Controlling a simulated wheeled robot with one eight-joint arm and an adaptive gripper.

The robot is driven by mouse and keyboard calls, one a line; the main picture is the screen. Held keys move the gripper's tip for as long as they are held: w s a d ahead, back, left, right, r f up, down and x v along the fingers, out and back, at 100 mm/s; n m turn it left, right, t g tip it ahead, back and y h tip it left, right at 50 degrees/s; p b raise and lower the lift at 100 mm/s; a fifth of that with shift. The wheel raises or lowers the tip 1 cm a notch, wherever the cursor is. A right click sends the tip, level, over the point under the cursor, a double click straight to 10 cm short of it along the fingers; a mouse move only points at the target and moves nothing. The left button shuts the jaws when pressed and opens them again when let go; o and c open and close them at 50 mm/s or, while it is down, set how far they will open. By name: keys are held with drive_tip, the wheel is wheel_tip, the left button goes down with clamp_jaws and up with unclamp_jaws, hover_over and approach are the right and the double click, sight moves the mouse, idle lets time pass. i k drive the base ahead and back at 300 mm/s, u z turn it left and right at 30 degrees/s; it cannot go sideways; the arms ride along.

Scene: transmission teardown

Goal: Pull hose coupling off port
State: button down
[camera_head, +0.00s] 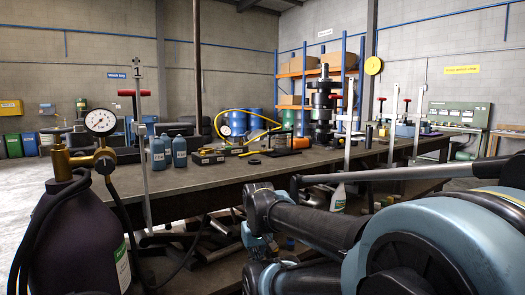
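A yellow hose (222,113) loops above the far part of the workbench, left of a dark stacked shaft assembly (323,105). A dark bottle (78,235) at the lower left carries a brass valve fitting (62,160), a round white gauge (101,121) and black hoses (121,205). I cannot make out which fitting is the hose coupling or its port. My blue and black arm fills the lower right and reaches left in front of the bench. No gripper fingers show clearly; the arm's end is not distinguishable.
The workbench (190,187) holds blue bottles (158,154), small dark blocks (207,157) and a black frame (281,143). Upright metal posts (351,95) with red handles stand along it. Dark parts lie on a lower shelf. A spray bottle (339,198) stands near my arm.

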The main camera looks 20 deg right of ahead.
sight(267, 151)
drive_tip(key=k, duration=1.3)
drive_tip(key=z, duration=0.7)
drive_tip(key=i, duration=1.9)
drive_tip(key=u, duration=0.7)
